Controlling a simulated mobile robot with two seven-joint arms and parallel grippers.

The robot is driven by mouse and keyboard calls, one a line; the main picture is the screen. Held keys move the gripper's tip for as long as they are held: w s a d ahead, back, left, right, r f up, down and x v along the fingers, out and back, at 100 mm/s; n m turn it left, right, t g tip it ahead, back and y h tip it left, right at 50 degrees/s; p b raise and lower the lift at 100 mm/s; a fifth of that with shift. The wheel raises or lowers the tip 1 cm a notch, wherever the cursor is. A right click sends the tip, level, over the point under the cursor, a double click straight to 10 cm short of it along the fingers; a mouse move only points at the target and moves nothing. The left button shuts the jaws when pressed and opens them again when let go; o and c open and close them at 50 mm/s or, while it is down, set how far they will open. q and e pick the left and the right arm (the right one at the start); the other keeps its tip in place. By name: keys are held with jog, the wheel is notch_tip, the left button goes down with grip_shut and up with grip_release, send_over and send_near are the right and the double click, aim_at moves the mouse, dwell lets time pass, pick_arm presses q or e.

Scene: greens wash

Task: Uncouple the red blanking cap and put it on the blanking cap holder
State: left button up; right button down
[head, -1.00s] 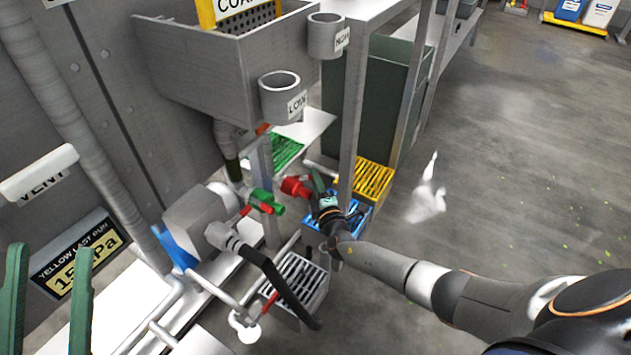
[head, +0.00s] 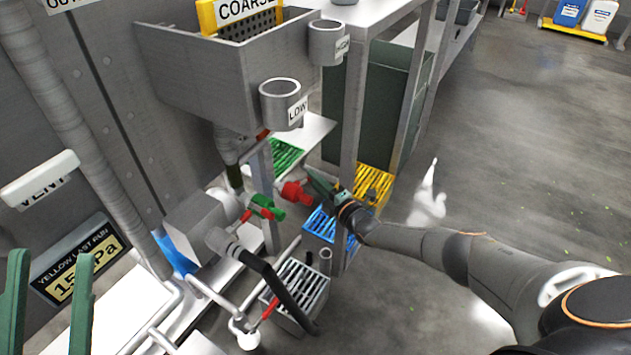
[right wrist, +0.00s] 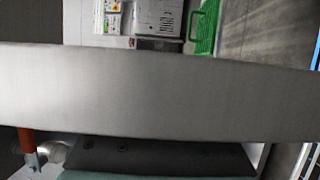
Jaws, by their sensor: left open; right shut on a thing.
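The red blanking cap (head: 292,192) is in the middle of the head view, right of a green coupling (head: 267,207); a small gap seems to part them. My right gripper (head: 314,178) has its green fingers close against the cap's right side, beside the grey post. It is shut on the cap, though its fingertips are small and partly hidden there. In the right wrist view a wide grey band (right wrist: 150,92) fills the middle and hides the cap. My left gripper (head: 48,275) is open and empty at the lower left. I cannot clearly identify the cap holder.
A grey post (head: 352,115) stands beside my right gripper. A blue crate (head: 321,223) and a yellow crate (head: 374,182) lie below it. A short grey tube (head: 325,262) stands near a grey grated box (head: 303,285). A black hose (head: 268,270) crosses nearby. Floor at right is open.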

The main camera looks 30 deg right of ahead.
jog(key=shift+a, duration=0.1)
jog(key=c, duration=0.8)
grip_release()
jog(key=shift+s, duration=0.1)
jog(key=s+d+p, duration=0.2)
jog(key=s+p, duration=0.2)
jog(key=s, duration=0.8)
jog(key=shift+p, duration=0.3)
jog(key=shift+s, duration=0.1)
